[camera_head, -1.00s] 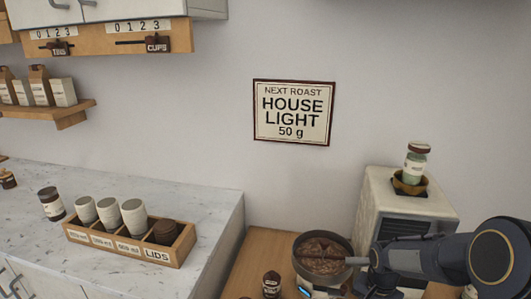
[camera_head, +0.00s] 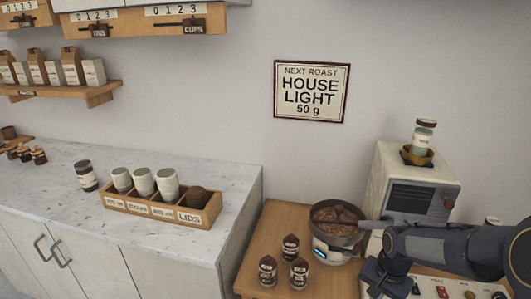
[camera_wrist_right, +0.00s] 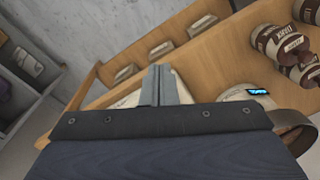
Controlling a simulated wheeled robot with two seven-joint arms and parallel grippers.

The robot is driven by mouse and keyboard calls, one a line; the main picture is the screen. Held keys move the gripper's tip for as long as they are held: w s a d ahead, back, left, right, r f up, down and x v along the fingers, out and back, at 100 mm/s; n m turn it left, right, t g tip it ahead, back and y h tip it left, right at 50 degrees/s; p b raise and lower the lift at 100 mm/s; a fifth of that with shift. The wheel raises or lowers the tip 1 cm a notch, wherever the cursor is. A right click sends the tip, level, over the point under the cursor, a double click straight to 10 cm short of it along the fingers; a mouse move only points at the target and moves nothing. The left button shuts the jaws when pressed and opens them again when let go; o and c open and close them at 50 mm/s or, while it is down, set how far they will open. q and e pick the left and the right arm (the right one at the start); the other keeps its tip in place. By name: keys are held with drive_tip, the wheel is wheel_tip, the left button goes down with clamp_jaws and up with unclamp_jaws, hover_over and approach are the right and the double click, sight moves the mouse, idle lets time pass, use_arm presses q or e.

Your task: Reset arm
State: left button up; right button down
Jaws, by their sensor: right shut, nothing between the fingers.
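My right arm comes in from the right in the head view, over the front of the machine with buttons. Its dark gripper (camera_head: 374,282) hangs below and to the right of the round pan (camera_head: 338,219), which holds brown contents. In the right wrist view the grey fingers of my right gripper (camera_wrist_right: 166,85) are together with nothing between them. They appear in front of the wooden table (camera_wrist_right: 145,50); their exact height is unclear. My left gripper is not in the head view.
The pan sits on a scale with a lit display (camera_head: 320,253). Several dark-lidded jars (camera_head: 291,247) stand left of it. A wooden cup-and-lid organizer (camera_head: 157,208) is on the marble counter (camera_head: 50,185). A "House Light 50 g" sign (camera_head: 312,92) hangs on the wall.

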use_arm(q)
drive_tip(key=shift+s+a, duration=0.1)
use_arm(e)
drive_tip(key=s+a+r+n+t+y, duration=0.1)
drive_tip(key=s+a+r+n+t, duration=0.1)
drive_tip(key=s+r, duration=0.4)
drive_tip(key=s+a+r+n+t+y, duration=0.2)
drive_tip(key=s+r, duration=0.5)
drive_tip(key=s, duration=0.7)
drive_tip(key=a+n+t, duration=0.1)
drive_tip(key=a+n, duration=0.1)
drive_tip(key=a, duration=0.1)
drive_tip(key=shift+s+n, duration=0.3)
drive_tip(key=shift+s, duration=0.1)
